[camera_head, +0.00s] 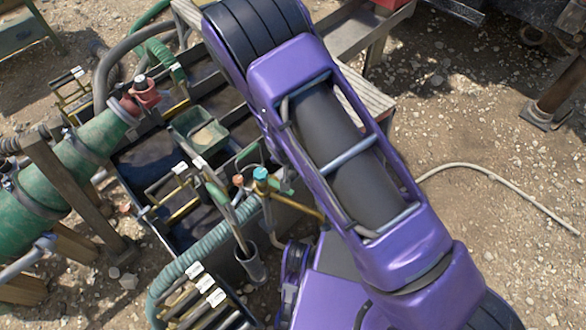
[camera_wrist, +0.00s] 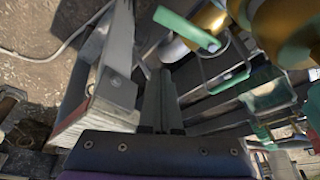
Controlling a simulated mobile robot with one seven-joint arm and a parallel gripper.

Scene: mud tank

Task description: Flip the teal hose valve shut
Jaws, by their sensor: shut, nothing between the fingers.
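The teal valve lever (camera_wrist: 186,29) shows near the top of the wrist view, angled down to the right beside a brass fitting (camera_wrist: 210,18). A small teal piece (camera_head: 261,173) stands over the tank's near edge in the head view; I cannot tell whether it is the same lever. My gripper (camera_wrist: 160,76) is shut and empty in the wrist view. Its fingertips appear below and left of the lever in the picture, with no visible contact. In the head view my purple arm hides the gripper.
The mud tank (camera_head: 207,211) holds brass-and-black frames and a green tray (camera_head: 200,135). A ribbed green hose (camera_head: 205,243) runs along its near side. A grey cup (camera_head: 250,265) hangs there. A pale hose (camera_head: 490,172) lies on open gravel at right.

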